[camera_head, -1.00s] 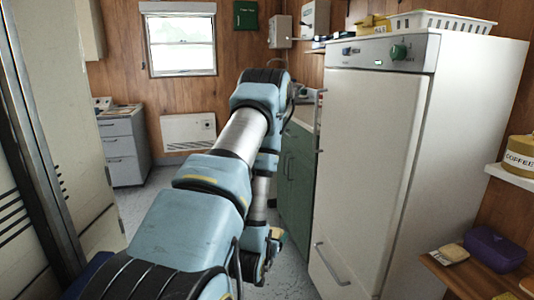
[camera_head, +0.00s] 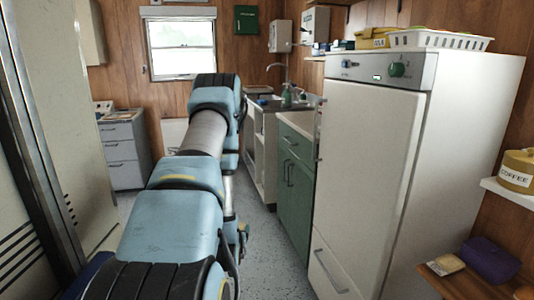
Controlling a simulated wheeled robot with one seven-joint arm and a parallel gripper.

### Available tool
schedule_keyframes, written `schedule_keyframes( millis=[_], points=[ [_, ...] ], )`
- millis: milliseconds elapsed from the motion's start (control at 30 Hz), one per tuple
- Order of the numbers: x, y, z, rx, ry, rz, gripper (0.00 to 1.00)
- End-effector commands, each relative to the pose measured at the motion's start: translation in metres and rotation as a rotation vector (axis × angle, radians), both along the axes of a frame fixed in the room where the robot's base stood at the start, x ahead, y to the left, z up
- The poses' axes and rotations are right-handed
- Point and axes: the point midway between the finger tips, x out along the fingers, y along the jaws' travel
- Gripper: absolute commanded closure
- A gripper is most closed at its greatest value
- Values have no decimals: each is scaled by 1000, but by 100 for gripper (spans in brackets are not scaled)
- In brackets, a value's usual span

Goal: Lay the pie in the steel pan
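I cannot make out the pie or the steel pan in this view. My arm rises from the bottom left and bends down at its far end. What shows of my gripper (camera_head: 243,238) is a small dark part low behind the arm, above the floor. The arm hides most of it, so I cannot tell whether it is open or holds anything.
A tall white fridge (camera_head: 368,180) stands on the right, with a white basket (camera_head: 440,40) on top. Beyond it are a green cabinet (camera_head: 294,190) and a sink counter. A wooden shelf (camera_head: 455,284) at lower right holds a purple box (camera_head: 490,260). Speckled floor (camera_head: 275,255) is clear between.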

Motion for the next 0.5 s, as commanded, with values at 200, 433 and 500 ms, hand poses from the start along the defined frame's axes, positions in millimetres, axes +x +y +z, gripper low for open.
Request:
schedule_keyframes(
  millis=[200,433,500],
  points=[
    [0,0,44,0,0,-1,86],
    [-6,-1,57,1,2,-1,86],
    [-18,-1,62,0,3,-2,86]
  ],
)
